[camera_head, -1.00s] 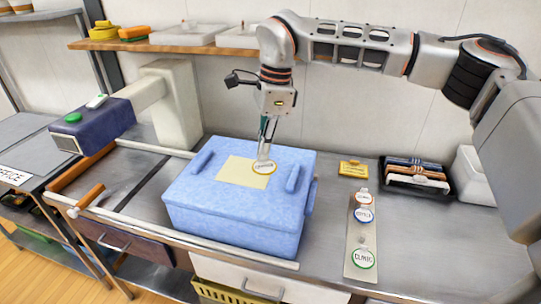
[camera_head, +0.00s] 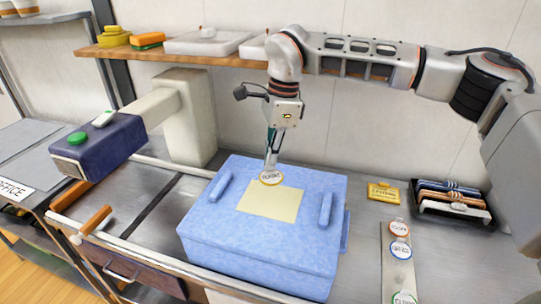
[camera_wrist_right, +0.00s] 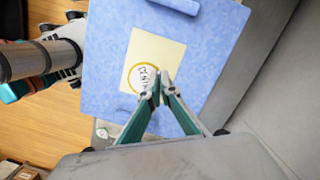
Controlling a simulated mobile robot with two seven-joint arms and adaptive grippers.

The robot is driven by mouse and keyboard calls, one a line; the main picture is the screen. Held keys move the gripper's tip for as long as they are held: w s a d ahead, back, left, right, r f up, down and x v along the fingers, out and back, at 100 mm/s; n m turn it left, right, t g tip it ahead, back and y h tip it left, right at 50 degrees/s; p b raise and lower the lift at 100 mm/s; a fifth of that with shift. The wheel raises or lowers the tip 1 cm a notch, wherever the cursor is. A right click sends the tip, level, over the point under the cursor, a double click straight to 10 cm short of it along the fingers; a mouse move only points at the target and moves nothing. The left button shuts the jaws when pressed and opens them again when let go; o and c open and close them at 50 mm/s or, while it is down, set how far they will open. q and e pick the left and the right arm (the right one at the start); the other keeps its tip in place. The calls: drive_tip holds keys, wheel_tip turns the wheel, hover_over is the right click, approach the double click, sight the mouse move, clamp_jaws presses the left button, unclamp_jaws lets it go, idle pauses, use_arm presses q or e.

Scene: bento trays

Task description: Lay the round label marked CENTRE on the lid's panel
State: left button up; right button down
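My right gripper (camera_head: 271,164) is shut on a round white label (camera_head: 271,178) with a yellow rim. Its lettering is too small to read surely in the head view. The label appears just past the far edge of the pale yellow panel (camera_head: 271,204) on the blue lid (camera_head: 214,218). In the right wrist view, the label (camera_wrist_right: 143,78) overlaps the lower left part of the panel (camera_wrist_right: 160,46), between it and my fingertips (camera_wrist_right: 158,82). It looks held above the lid; the gap is unclear. My left gripper is not in the head view.
Raised blue handles (camera_head: 221,187) (camera_head: 326,209) flank the panel. More round labels (camera_head: 401,250) lie on a strip at right, near a yellow sign (camera_head: 383,193) and a black tray (camera_head: 452,216). A navy machine head (camera_head: 98,148) stands at left.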

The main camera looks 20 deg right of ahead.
sight(271, 174)
drive_tip(key=shift+f, duration=0.7)
drive_tip(key=shift+f+b, duration=0.65)
drive_tip(key=shift+b, duration=0.25)
drive_tip(key=shift+f+b, duration=0.5)
drive_tip(key=shift+f, duration=0.95)
drive_tip(key=shift+f+b, duration=0.35)
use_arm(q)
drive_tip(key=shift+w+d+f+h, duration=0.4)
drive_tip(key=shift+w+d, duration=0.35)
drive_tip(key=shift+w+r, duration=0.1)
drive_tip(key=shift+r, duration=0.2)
use_arm(e)
drive_tip(key=shift+f, duration=0.35)
